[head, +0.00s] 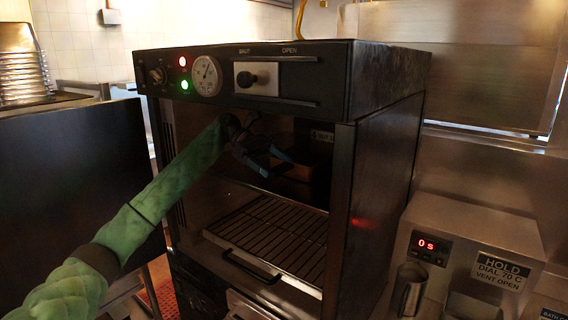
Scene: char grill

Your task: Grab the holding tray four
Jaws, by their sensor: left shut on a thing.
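Inside the open black holding cabinet (365,170), a dark brown tray (303,172) sits in the shadowed upper part, below a small label. I take it for holding tray four, but the label is too small to read surely. My left gripper (279,167) reaches into the cabinet opening from the left and is shut on this tray at its near left side. The exact contact is dark, and much of the tray is hidden in shadow. My right gripper is not in view.
A wire rack (270,235) lies low in the cabinet. A control panel with a dial (206,76) and lights runs above the opening. A dark panel (70,190) stands at the left. A steel unit (470,250) with a red display and metal cup (408,290) is at the right.

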